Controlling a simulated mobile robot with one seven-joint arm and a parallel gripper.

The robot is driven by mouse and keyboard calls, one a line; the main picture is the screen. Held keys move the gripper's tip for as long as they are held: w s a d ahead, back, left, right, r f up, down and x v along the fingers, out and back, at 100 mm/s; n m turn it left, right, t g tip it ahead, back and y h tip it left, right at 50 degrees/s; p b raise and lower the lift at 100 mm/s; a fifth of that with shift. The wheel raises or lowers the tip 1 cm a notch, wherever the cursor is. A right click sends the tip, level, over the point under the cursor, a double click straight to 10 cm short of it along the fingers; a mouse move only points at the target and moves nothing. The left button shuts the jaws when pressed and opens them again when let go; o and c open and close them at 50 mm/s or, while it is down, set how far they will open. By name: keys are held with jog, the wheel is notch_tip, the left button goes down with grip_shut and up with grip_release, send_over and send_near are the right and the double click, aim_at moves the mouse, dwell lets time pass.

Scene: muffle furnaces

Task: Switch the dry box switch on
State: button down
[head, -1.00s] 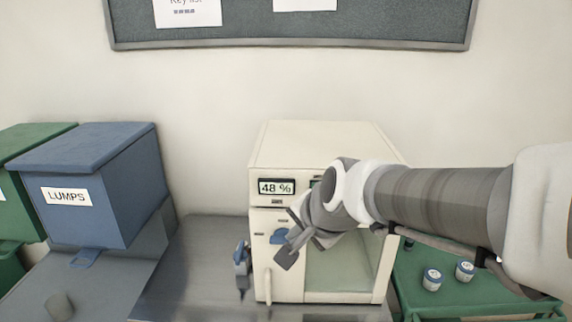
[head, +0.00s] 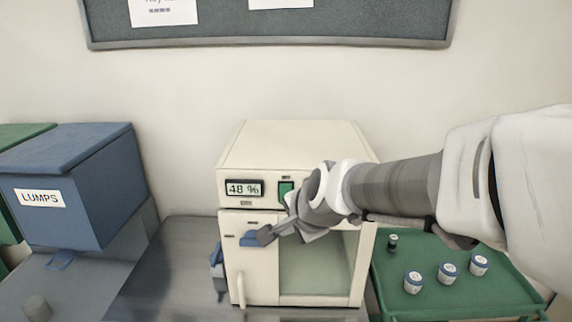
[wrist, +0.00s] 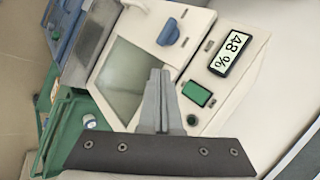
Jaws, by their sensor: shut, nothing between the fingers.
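The dry box is a cream cabinet (head: 300,150) with a glass door and a display reading 48 % (head: 244,188). A green rectangular switch (head: 286,190) sits right of the display; it also shows in the wrist view (wrist: 197,93), with a small dark green round part (wrist: 192,120) beside it. A blue knob (head: 250,239) is below the display, and it also shows in the wrist view (wrist: 169,32). My gripper (head: 265,237) is shut and empty in front of the panel, its tips close to the knob in the head view. In the wrist view its fingers (wrist: 158,75) lie together. I cannot tell whether they touch anything.
A green tray (head: 400,300) at right holds several white jars with blue tops (head: 447,273) and a dark vial (head: 393,243). A noticeboard (head: 350,25) hangs above.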

jog(key=w+f+b, duration=0.1)
jog(key=w+b, duration=0.1)
jog(key=w, duration=0.6)
jog(key=shift+w+d+b, duration=0.15)
jog(key=shift+w+b, duration=0.15)
jog(key=shift+w, duration=0.05)
jog(key=shift+w+f, duration=0.15)
dwell(1.9)
jog(key=shift+w, duration=0.3)
jog(key=shift+w, duration=0.35)
dwell(0.5)
jog(key=shift+s, duration=0.1)
jog(key=shift+s, duration=0.75)
